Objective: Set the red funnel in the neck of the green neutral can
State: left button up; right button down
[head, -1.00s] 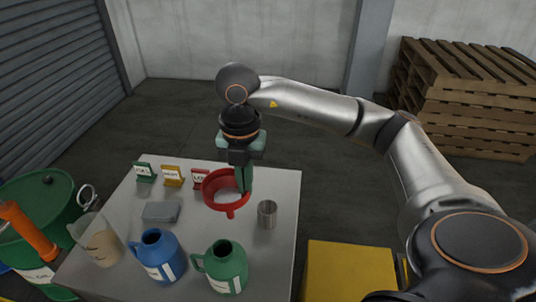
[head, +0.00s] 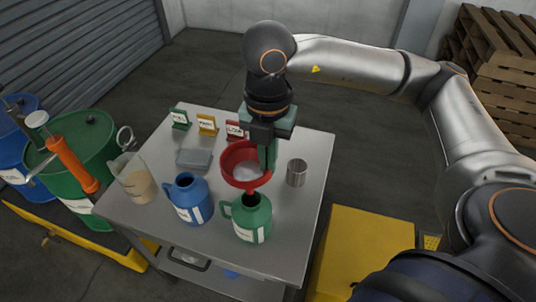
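The red funnel (head: 229,169) is upright at the right side of the table, its bowl just behind the green can. My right gripper (head: 267,163) points down from above, its fingers closed on the funnel's right rim. The green neutral can (head: 251,220) stands near the table's front edge, handle to the left. The funnel's short spout overlaps the can's neck in the picture; I cannot tell whether its tip is in the opening or just above or behind it. My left gripper is out of view.
A blue can (head: 188,200) stands left of the green can, a metal cup (head: 297,173) to its right. A beaker (head: 135,180), a grey block (head: 194,159) and three small signs (head: 207,125) are on the table (head: 300,215). Drums (head: 85,145) stand left, a yellow box (head: 365,255) right.

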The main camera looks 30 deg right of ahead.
jog(key=shift+f+b, duration=0.5)
jog(key=shift+f, duration=0.4)
jog(key=shift+f+b, duration=2.65)
jog(key=shift+f, duration=0.15)
jog(key=c, duration=1)
grip_release()
notch_tip(320, 180, up, 12)
jog(key=shift+r+p, duration=0.25)
jog(key=shift+p, duration=0.45)
jog(key=shift+s, duration=0.1)
